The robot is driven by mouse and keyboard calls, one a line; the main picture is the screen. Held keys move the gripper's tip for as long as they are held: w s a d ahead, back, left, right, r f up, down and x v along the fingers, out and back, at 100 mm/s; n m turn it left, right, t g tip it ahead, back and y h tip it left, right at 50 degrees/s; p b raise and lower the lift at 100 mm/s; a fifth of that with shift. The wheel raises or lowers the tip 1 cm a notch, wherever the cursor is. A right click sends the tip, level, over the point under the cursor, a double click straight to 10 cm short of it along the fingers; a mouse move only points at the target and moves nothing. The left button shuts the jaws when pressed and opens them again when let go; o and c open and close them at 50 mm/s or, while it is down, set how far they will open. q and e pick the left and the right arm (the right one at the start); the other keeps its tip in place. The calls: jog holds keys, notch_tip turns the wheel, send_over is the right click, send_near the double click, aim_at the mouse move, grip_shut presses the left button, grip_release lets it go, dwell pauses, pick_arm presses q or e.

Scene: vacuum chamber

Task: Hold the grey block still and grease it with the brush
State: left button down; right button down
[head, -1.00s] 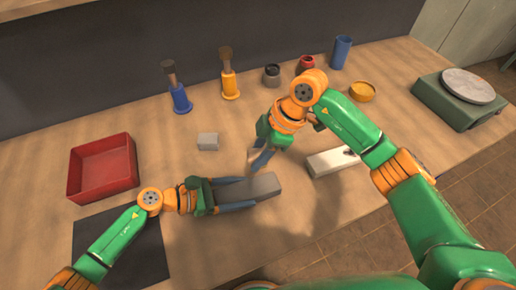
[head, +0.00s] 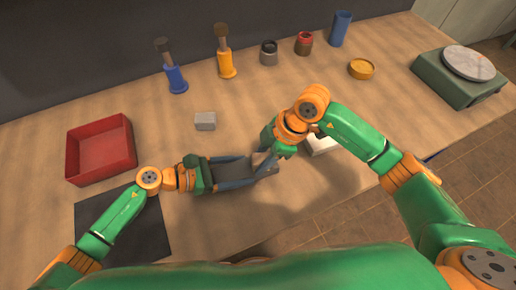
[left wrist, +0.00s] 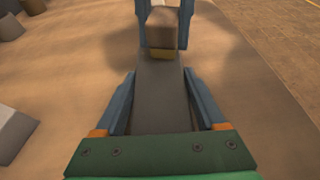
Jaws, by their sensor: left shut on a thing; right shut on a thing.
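A long dark grey block (head: 233,171) lies at the front middle of the table. My left gripper (head: 250,173) is shut on it, one blue finger along each side; the left wrist view shows the block (left wrist: 160,95) between the fingers. My right gripper (head: 266,161) is at the block's far end. In the left wrist view it (left wrist: 165,18) is shut on a brownish thing (left wrist: 161,32) that looks like the brush. Its yellowish lower edge is at the block's top; I cannot tell for sure whether they touch.
A small pale block (head: 205,121) stands behind my left gripper. A red tray (head: 72,160) and dark mat (head: 120,232) are at left. Brushes in blue (head: 177,80) and orange (head: 226,66) holders stand behind. A white box (head: 322,144) is partly hidden by my right arm. A scale (head: 450,85) is at right.

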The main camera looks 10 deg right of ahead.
jog(key=shift+s+d, duration=0.2)
jog(key=shift+s, duration=0.75)
jog(key=shift+w+a, duration=0.25)
jog(key=shift+w, duration=0.75)
jog(key=shift+w+a, duration=0.25)
jog(key=shift+w, duration=0.75)
jog(key=shift+w+a, duration=0.25)
jog(key=shift+w, duration=0.75)
jog(key=shift+w+d, duration=0.1)
jog(key=shift+d, duration=0.55)
jog(key=shift+s+d, duration=0.25)
jog(key=shift+s, duration=0.75)
jog(key=shift+s+d, duration=0.25)
jog(key=shift+s, duration=0.8)
jog(key=shift+s+d, duration=0.25)
jog(key=shift+s, duration=0.75)
jog(key=shift+w+a, duration=0.25)
jog(key=shift+w, duration=0.75)
jog(key=shift+w+a, duration=0.25)
jog(key=shift+w, duration=0.7)
jog(key=shift+w+a, duration=0.25)
jog(key=shift+w, duration=0.75)
jog(key=shift+w+r, duration=0.2)
notch_tip(320, 180, up, 8)
jog(key=shift+f, duration=0.2)
